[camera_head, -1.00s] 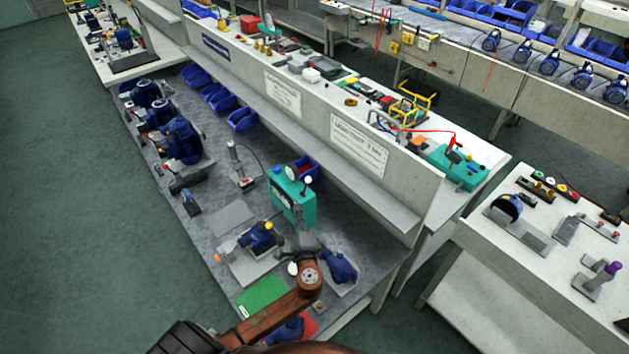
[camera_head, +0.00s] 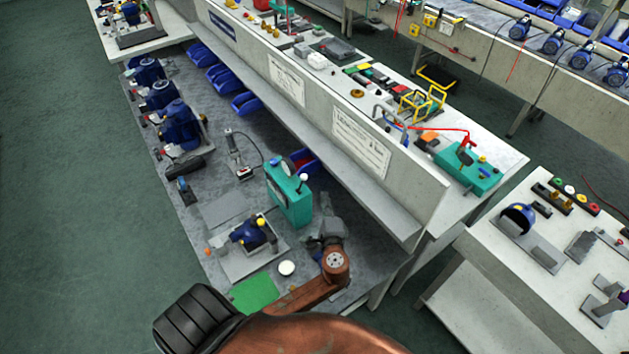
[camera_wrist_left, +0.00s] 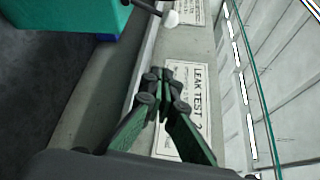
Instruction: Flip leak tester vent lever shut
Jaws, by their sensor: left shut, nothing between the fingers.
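The leak tester (camera_head: 290,200) is a teal box on the grey bench, with a gauge on its front. Its vent lever ends in a white knob (camera_head: 303,178) and sticks out at the tester's upper right. In the left wrist view the teal tester (camera_wrist_left: 60,16) is at the upper left, and the white knob (camera_wrist_left: 171,18) on its dark lever is at the top. My left gripper (camera_head: 326,205) is just right of the tester, apart from the knob. Its fingers (camera_wrist_left: 164,76) are closed together and empty. My right gripper is not in view.
A blue pump unit (camera_head: 248,234) on a plate stands in front of the tester. A white disc (camera_head: 287,268) and a green mat (camera_head: 255,291) lie nearer. A raised shelf wall with a leak test sign (camera_head: 362,143) runs behind. A blue bin (camera_head: 304,163) stands behind the tester.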

